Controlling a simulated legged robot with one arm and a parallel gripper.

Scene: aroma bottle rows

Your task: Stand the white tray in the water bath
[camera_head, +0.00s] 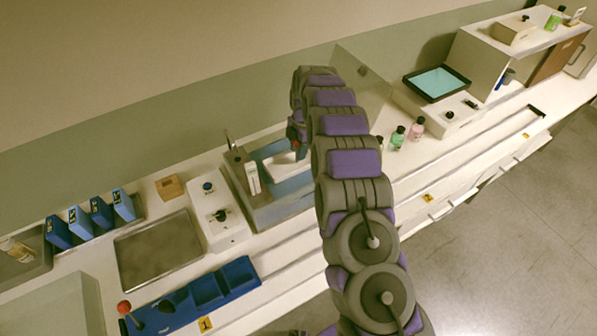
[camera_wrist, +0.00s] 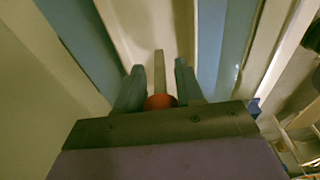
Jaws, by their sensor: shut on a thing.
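The water bath (camera_head: 262,216) is a grey basin with blue water, partly behind my arm in the head view. The white tray (camera_head: 282,166) shows within the bath's outline; the arm hides much of it. In the wrist view the tray (camera_wrist: 150,28) is a pale strip with blue water (camera_wrist: 232,40) beside it. My gripper (camera_wrist: 158,82) is shut on the tray's upright handle (camera_wrist: 158,65), with a red-orange knob (camera_wrist: 160,101) between the fingers. I cannot tell whether the tray rests on the bath floor.
A white device with knobs (camera_head: 217,212) stands left of the bath. Green and pink bottles (camera_head: 398,138) stand to its right. A clear panel (camera_head: 362,72) rises behind my arm. A blue rack (camera_head: 207,293) lies near the front edge.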

